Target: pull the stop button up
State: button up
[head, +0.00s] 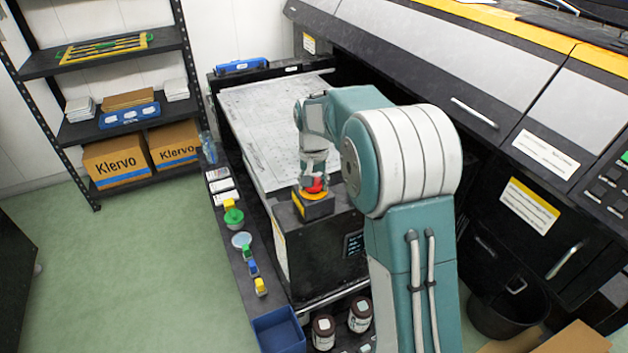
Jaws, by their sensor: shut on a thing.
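The stop button (314,185) is red and sits on a yellow and black box (315,205) on top of a black cabinet. My gripper (313,179) points down from above and is shut on the red button. My gripper partly covers the button, so how far up the button stands cannot be told.
A large printing machine (450,60) stands behind and to the right. A sheet-covered bed (262,120) lies behind the box. Small coloured bottles and clips stand on the left ledge (235,262). A blue bin (279,332) and brown jars (323,332) are at the front. Green floor is free at left.

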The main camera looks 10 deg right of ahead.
jog(key=shift+r, duration=0.45)
jog(key=o, duration=1.2)
jog(key=shift+a, duration=0.1)
jog(key=shift+r, duration=4)
